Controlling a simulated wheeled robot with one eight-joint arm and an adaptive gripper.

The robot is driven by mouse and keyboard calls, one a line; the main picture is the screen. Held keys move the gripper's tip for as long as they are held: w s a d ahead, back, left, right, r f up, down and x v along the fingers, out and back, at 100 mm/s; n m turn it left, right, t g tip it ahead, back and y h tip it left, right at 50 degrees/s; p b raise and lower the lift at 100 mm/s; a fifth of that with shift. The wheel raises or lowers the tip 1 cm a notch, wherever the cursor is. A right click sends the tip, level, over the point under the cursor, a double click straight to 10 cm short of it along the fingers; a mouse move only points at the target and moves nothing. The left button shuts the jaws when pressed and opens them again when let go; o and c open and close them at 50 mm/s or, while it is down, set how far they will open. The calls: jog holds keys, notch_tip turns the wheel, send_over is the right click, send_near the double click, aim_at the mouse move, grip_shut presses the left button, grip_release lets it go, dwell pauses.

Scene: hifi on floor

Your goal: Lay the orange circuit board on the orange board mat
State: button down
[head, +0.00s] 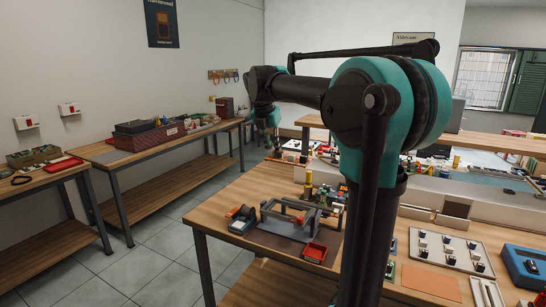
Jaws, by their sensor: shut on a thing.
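The orange board mat (430,283) looks like a flat, plain orange rectangle on the near right worktable, to the right of my arm column. Its visible surface is bare. My gripper (273,146) is small and dark at the end of my arm, beyond the near table's far left edge in the picture. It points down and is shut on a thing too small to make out. I cannot pick out the orange circuit board anywhere in this view. My gripper is far from the mat, to its upper left.
A pale tray of small parts (445,248) lies behind the mat, and a blue box (524,265) stands to the right. Benches line the left wall, with open tiled floor between.

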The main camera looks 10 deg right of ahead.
jog(key=shift+r, duration=1.85)
